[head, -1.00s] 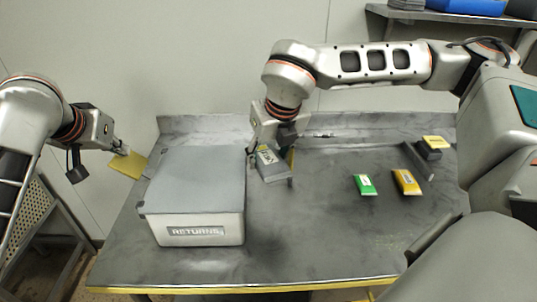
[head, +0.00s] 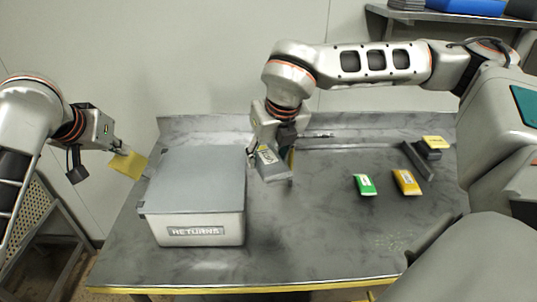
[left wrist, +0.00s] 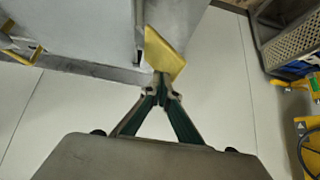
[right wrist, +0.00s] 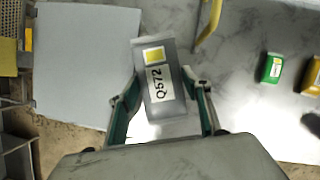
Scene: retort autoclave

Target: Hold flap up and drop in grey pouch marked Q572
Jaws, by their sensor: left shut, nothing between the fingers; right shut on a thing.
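The grey pouch (head: 275,171) is held in my right gripper (head: 271,160), just right of the returns box. In the right wrist view the pouch (right wrist: 158,110) shows its Q572 label and a yellow square between the fingers. The returns box (head: 195,234) stands on the table's left side. Its grey flap (head: 197,176) lies down over the top. A yellow tab (head: 130,166) sticks out at the box's left side. My left gripper (head: 121,151) is shut and empty by the tab. In the left wrist view its fingertips (left wrist: 162,80) are at the tab's near end; contact is unclear.
A green pouch (head: 365,184) and an orange-yellow pouch (head: 406,181) lie on the table (head: 320,235) to the right. A dark block with a yellow top (head: 434,142) stands behind them. The front middle of the table is clear.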

